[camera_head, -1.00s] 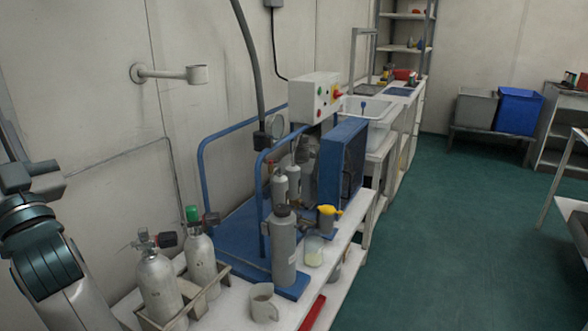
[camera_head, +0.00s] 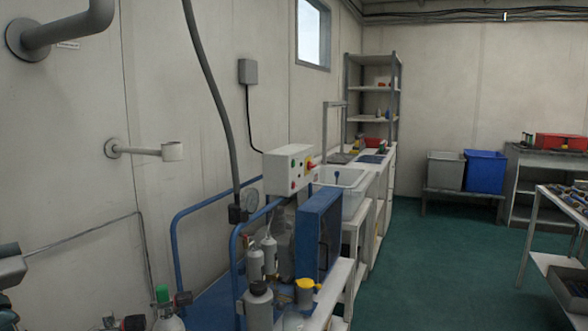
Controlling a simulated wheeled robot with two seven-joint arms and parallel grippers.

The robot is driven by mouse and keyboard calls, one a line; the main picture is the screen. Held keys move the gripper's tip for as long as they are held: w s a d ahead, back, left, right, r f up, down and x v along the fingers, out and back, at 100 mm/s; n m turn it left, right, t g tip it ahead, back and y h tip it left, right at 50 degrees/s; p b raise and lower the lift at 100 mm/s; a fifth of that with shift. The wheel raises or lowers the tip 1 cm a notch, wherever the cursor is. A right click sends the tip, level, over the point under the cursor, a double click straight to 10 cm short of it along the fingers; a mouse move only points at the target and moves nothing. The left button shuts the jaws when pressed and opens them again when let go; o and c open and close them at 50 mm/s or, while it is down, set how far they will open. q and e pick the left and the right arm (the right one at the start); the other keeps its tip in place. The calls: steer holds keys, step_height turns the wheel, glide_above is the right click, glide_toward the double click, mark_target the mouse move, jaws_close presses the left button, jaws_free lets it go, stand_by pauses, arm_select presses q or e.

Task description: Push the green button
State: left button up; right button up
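The white control box (camera_head: 288,168) stands on the blue-framed compressor unit, near the middle of the camera_head view. Its front carries small round coloured buttons and a red knob on a yellow plate (camera_head: 310,163). The buttons are too small to tell for sure which one is green. Part of my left arm shows at the lower left edge, well apart from the box. I cannot make out its gripper fingers. My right gripper is out of the picture.
A blue tube frame (camera_head: 178,243) and a grey hose (camera_head: 214,105) stand left of the box. Gas cylinders (camera_head: 258,306) and a yellow-topped container (camera_head: 306,292) are below it. A white basin (camera_head: 350,177) lies behind. Green floor (camera_head: 430,265) is clear at the right.

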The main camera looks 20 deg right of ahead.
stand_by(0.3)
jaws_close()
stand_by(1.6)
